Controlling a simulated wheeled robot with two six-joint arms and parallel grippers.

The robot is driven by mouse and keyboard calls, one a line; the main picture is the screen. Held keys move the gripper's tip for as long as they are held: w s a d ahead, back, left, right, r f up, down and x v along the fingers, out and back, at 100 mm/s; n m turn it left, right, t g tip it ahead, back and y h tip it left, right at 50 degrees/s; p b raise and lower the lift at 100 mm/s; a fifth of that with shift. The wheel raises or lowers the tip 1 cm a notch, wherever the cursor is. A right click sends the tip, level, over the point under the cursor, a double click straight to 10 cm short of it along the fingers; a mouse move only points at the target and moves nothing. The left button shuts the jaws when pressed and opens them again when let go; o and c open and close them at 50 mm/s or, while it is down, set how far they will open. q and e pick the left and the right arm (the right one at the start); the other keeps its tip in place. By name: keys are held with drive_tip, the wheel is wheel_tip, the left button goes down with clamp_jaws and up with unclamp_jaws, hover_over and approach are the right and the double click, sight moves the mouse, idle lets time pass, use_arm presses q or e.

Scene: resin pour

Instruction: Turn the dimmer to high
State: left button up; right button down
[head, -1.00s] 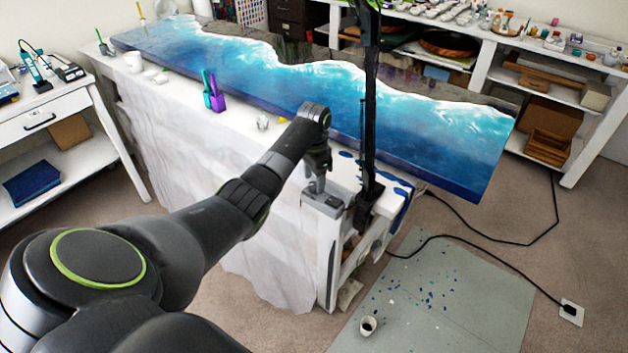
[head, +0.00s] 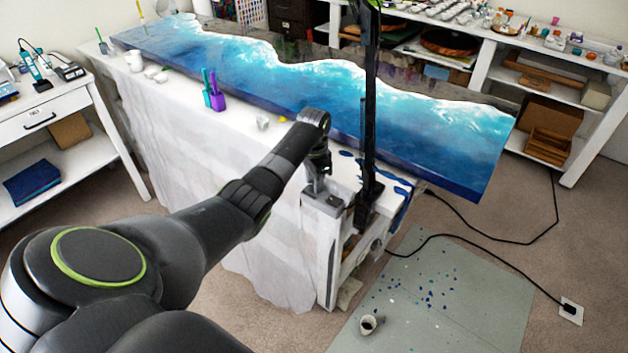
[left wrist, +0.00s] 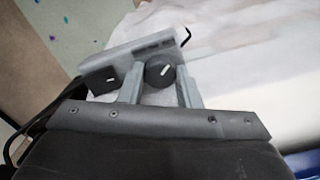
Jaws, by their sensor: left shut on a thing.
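The dimmer is a grey box (head: 325,200) at the near right corner of the cloth-covered table. In the left wrist view the grey box (left wrist: 150,52) carries a round black knob (left wrist: 160,74) with a white pointer mark slanting up to the right. My left gripper (head: 317,187) reaches down onto the box from above. In the left wrist view its two fingers (left wrist: 159,80) stand on either side of the knob and are shut on it. In the head view the knob is hidden by the gripper. My right gripper is not in view.
A dark upright post (head: 369,120) stands right beside the gripper. A blue and white resin slab (head: 300,85) lies along the table.

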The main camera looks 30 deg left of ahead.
use_arm(q)
drive_tip(key=shift+m, duration=0.3)
drive_tip(key=shift+r+m+p, duration=0.1)
drive_tip(key=shift+m+p, duration=0.4)
drive_tip(key=shift+m, duration=0.1)
drive_tip(key=shift+m+p, duration=0.55)
drive_tip(key=shift+m, duration=0.65)
drive_tip(key=m+p, duration=0.1)
drive_tip(key=m, duration=0.3)
drive_tip(key=shift+m, duration=0.3)
drive_tip(key=m, duration=0.5)
drive_tip(key=shift+m+p, duration=0.3)
drive_tip(key=shift+p, duration=0.1)
drive_tip(key=m, duration=0.5)
drive_tip(key=shift+m, duration=0.4)
